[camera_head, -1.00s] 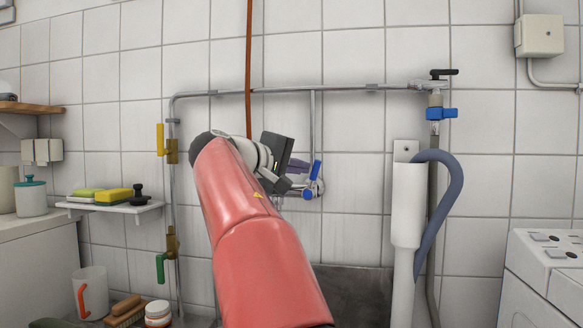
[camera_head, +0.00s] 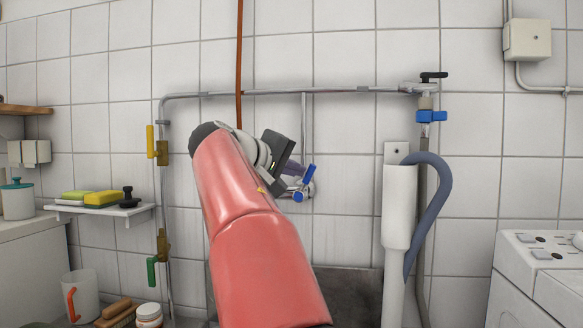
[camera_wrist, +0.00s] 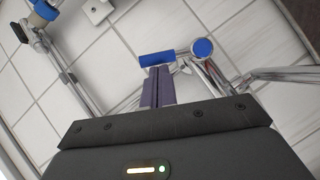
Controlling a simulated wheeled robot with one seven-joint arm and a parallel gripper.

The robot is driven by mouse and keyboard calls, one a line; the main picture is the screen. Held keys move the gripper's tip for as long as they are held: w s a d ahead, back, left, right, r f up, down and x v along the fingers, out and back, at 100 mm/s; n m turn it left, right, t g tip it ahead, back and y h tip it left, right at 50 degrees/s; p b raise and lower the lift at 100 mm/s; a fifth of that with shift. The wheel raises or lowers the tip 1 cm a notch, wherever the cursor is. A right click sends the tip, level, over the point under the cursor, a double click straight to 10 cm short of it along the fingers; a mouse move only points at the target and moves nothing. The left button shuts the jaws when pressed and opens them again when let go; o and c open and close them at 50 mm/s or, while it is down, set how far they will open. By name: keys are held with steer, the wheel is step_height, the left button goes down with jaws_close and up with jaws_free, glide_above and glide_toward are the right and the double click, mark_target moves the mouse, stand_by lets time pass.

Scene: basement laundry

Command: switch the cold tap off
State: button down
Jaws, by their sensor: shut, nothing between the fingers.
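The tap with a blue lever (camera_head: 309,174) and a round blue cap (camera_head: 298,197) sits on the wall, just right of my gripper (camera_head: 296,171). In the wrist view the blue lever (camera_wrist: 157,58) points left from the chrome body, with the blue cap (camera_wrist: 203,47) to its right. My gripper (camera_wrist: 158,72) is shut and empty, its purple-grey fingertips right at the lever's near side. I cannot tell whether they touch it. My arm hides part of the tap's surroundings in the head view.
Yellow-handled (camera_head: 150,139) and green-handled (camera_head: 151,270) valves sit on the left pipe. A shelf with sponges (camera_head: 100,198) and a white machine (camera_head: 540,270) flank the area.

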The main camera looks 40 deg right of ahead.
mark_target(312, 171)
steer(key=s+m+y, duration=0.1)
steer(key=s+d+m+t+y+p, duration=0.1)
steer(key=d+m+y, duration=0.1)
steer(key=shift+s+d+f+m+t+p, duration=0.15)
steer(key=shift+s+f+m+t+p, duration=0.1)
steer(key=shift+s+m+t+p, duration=0.15)
steer(key=s+d+f+m+t+y, duration=0.1)
steer(key=f+m+t+y, duration=0.1)
steer(key=y, duration=0.1)
steer(key=shift+s+d+f+m, duration=0.35)
steer(key=shift+s+m, duration=0.05)
stand_by(0.6)
